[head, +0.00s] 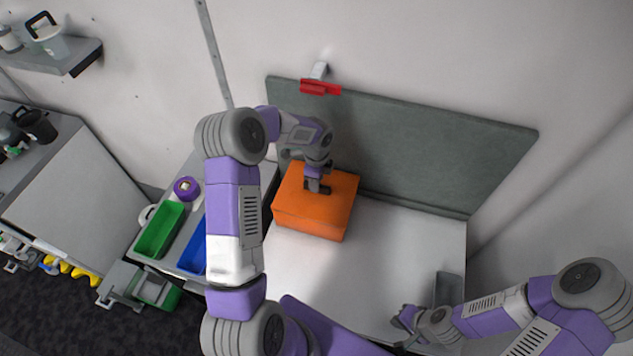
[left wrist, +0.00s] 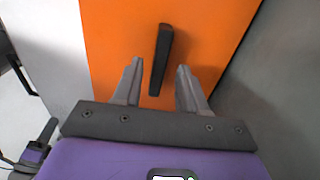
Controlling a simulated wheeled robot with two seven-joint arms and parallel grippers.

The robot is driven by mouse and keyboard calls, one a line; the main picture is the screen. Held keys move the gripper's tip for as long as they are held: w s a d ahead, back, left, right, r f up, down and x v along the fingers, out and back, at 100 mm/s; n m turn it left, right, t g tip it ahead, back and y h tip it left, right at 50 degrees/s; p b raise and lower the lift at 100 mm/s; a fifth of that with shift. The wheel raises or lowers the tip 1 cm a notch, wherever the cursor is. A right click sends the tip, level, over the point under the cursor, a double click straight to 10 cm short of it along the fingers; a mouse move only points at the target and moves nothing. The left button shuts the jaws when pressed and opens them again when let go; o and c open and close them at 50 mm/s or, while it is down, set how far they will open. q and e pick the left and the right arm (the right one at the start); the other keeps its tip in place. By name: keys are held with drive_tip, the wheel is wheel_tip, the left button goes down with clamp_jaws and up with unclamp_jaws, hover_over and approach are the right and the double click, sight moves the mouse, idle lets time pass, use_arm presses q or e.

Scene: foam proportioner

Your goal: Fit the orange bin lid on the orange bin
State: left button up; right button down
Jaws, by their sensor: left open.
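The orange bin (head: 305,223) stands on the white worktop near the grey back panel. The orange bin lid (head: 341,192) covers its top; I cannot make out a seam between them, so I cannot tell how fully it is seated. In the left wrist view the flat orange lid (left wrist: 115,35) carries a black bar handle (left wrist: 162,52). My left gripper (head: 318,187) is over the lid; its open fingers (left wrist: 160,65) are on either side of the handle's near end, apart from it. My right gripper (head: 405,319) is low at the worktop's front right; its jaws are too small to read.
A green tray (head: 160,230) and a blue tray (head: 192,246) lie left of the bin, with a purple roll (head: 186,188) behind. A red bracket (head: 320,88) is on the wall above the grey panel (head: 430,150).

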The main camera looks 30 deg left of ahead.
use_arm(q)
wheel_tip(320, 180, up, 6)
drive_tip(key=shift+r, duration=0.1)
drive_tip(key=shift+s, duration=0.15)
idle(0.5)
